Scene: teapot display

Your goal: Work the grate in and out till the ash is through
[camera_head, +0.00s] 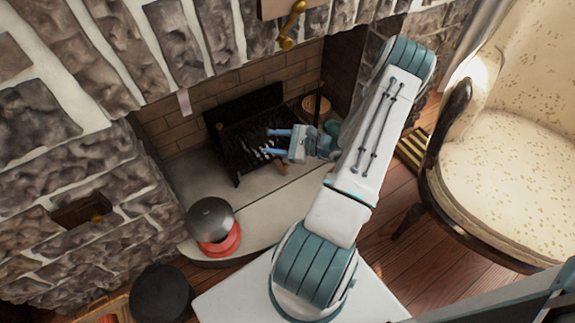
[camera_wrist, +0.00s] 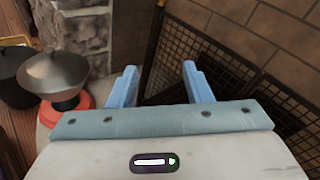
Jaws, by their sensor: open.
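The black grate (camera_head: 238,152) stands inside the fireplace, with a dark upright mesh back and pale bars or bits at its front. In the wrist view its black mesh (camera_wrist: 225,72) fills the area beyond and to the right of my fingers. My gripper (camera_head: 268,142) reaches in from the right, with its two blue fingers spread at the grate's front right part. The wrist view shows the gap between the fingers (camera_wrist: 160,70) with nothing held in it. I cannot tell whether the fingers touch the grate. No ash can be made out clearly.
A grey-domed red pot (camera_head: 213,226) sits on the hearth's left front edge; a black round container (camera_head: 161,293) stands on the floor near it. Stone walls and brick (camera_head: 192,130) enclose the fireplace. A cream armchair (camera_head: 510,150) stands at right. The pale hearth left of the grate is bare.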

